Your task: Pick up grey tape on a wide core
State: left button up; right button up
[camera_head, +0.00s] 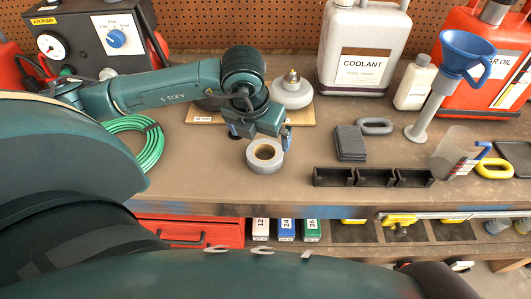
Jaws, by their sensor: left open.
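The grey tape on a wide core (265,156) lies flat on the brown workbench (220,190), near its front edge. My left arm comes in from the left, and my left gripper (261,138) is open just behind and above the roll. One finger is at the left of the roll's back edge and the other at its right. I cannot tell whether a finger touches the tape. My right gripper is not in view.
Behind the gripper a wooden board (212,112) bears a grey round part (291,92). A green hose coil (134,146) lies left. Right are dark grey blocks (349,142), a grey link (375,126), black bins (374,177), a coolant jug (360,50) and a blue funnel (466,48).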

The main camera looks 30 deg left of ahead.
pick_arm(q)
jog(key=p+x, duration=0.1)
jog(key=x, duration=0.7)
jog(key=c, duration=1)
